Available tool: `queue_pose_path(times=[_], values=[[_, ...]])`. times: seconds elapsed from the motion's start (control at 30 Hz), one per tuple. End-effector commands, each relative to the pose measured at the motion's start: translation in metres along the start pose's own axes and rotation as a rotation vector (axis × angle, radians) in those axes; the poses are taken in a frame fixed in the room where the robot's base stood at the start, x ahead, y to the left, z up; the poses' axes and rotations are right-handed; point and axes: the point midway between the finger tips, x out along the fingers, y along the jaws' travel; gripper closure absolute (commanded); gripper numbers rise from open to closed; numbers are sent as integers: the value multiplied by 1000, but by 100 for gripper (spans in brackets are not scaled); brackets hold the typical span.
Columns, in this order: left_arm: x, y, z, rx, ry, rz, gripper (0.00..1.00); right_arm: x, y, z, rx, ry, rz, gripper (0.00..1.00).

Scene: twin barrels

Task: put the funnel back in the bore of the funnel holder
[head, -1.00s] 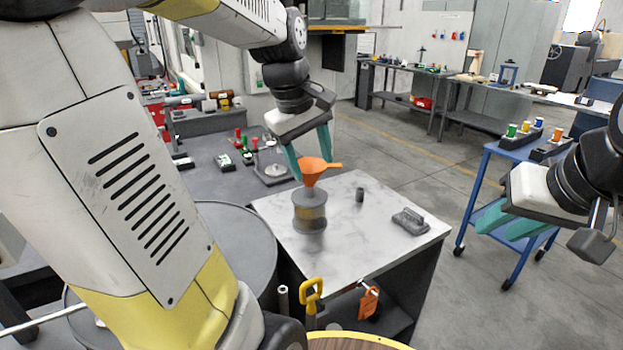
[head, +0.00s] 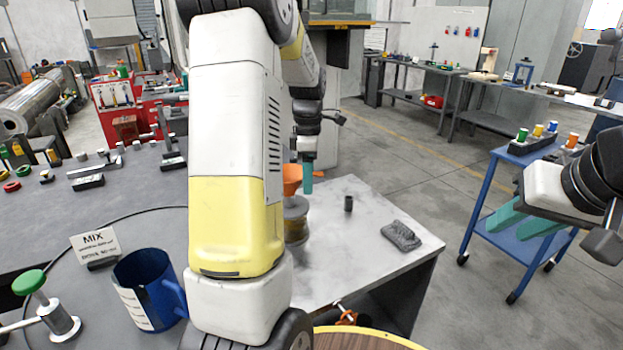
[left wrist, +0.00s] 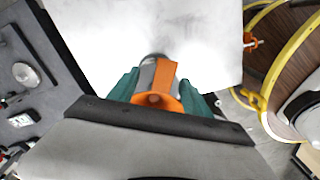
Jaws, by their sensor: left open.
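The orange funnel (head: 292,178) stands upright at the top of the grey funnel holder (head: 297,222) on the pale tabletop. My arm hides their left sides, and I cannot tell how deep the spout sits in the bore. My left gripper (head: 307,176) is open at the funnel. In the left wrist view the funnel's orange handle (left wrist: 165,74) shows between the two green fingers (left wrist: 160,92), and a bit of grey holder shows behind it. My right gripper (head: 500,230) is open and empty at the right, away from the table.
A blue jug (head: 147,285) and a MIX sign (head: 95,245) stand at the lower left. A blue cart (head: 520,235) stands at the right.

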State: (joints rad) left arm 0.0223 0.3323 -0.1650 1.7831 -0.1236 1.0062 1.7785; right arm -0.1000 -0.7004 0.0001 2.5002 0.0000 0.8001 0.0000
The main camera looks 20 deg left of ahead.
Motion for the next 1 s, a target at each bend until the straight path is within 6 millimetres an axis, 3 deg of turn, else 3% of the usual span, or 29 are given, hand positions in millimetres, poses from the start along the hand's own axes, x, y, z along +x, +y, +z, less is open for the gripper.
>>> queue_pose_path(times=[0.13,0.4,0.7,1.0], values=[[18,0,0,0,0,-2,43,0,0,0,0,0,0,67],[22,0,0,1,-1,1,43,0,0,0,0,0,0,67],[21,0,0,1,0,1,100,0,0,0,0,0,0,67],[21,0,0,1,0,0,100,0,0,0,0,0,0,67]])
